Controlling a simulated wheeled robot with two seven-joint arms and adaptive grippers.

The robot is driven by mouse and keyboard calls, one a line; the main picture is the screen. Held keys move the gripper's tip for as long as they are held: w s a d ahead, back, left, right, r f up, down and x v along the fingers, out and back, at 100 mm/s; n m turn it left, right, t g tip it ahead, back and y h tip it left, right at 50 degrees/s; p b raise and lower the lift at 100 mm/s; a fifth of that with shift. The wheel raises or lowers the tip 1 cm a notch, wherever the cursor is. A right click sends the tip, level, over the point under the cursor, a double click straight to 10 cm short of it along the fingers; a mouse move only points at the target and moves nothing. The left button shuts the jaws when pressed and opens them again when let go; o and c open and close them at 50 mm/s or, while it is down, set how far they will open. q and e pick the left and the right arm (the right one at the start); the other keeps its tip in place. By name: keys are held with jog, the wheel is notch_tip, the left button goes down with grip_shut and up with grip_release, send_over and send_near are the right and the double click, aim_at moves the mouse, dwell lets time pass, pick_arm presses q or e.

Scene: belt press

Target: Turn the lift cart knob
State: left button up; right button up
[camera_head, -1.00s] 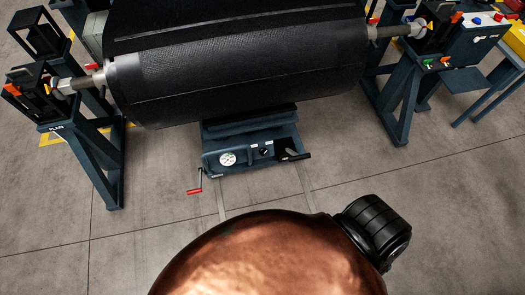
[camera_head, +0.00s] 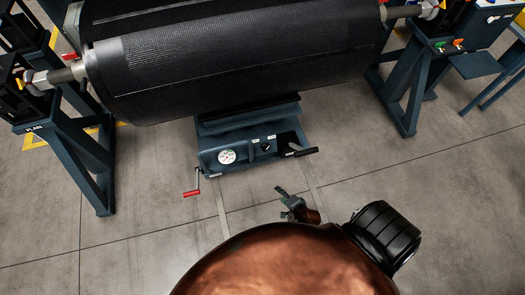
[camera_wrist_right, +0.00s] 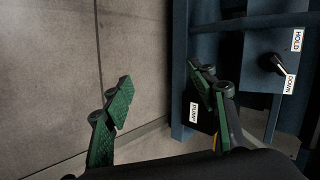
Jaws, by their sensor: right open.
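The lift cart (camera_head: 210,162) stands low under the big black roll, with a gauge and a crank on its front. Its small black knob (camera_head: 266,147) sits on the front panel, right of the gauge. In the right wrist view the knob (camera_wrist_right: 275,62) is at the upper right, between the HOLD and DOWN labels. My right gripper (camera_head: 287,197) is in front of the cart, apart from the knob. Its green-padded fingers (camera_wrist_right: 162,92) are spread and empty, with the knob to their right. My left gripper is not in view.
The black roll (camera_head: 240,75) hangs above the cart between two blue stands. A red-handled crank (camera_head: 192,192) sticks out at the cart's left. A black lever (camera_head: 303,152) sticks out at its right, and the wrist view shows a PUMP label (camera_wrist_right: 194,112). The floor in front is clear.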

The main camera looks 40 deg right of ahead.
jog(key=w+d+r+m+t+h+b, duration=0.1)
jog(key=w+d+r+m+t+b, duration=0.15)
jog(key=w+m, duration=0.2)
jog(key=w+d+r+m+t+h+b, duration=0.1)
jog(key=w+r+m, duration=0.2)
jog(key=w, duration=0.3)
jog(key=m+t+b, duration=0.1)
jog(key=m, duration=0.4)
send_near(267, 149)
jog(key=w+f, duration=0.1)
jog(key=shift+n+h, duration=0.25)
jog(key=shift+h, duration=0.05)
jog(key=b+x, duration=0.2)
jog(key=x, duration=0.5)
jog(key=shift+r, duration=0.1)
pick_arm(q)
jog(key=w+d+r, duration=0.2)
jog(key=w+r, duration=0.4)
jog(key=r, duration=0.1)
pick_arm(e)
jog(key=shift+w+d, duration=0.1)
jog(key=shift+w, duration=0.45)
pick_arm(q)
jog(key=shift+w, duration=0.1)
pick_arm(e)
jog(key=shift+c, duration=0.4)
jog(key=c, duration=1)
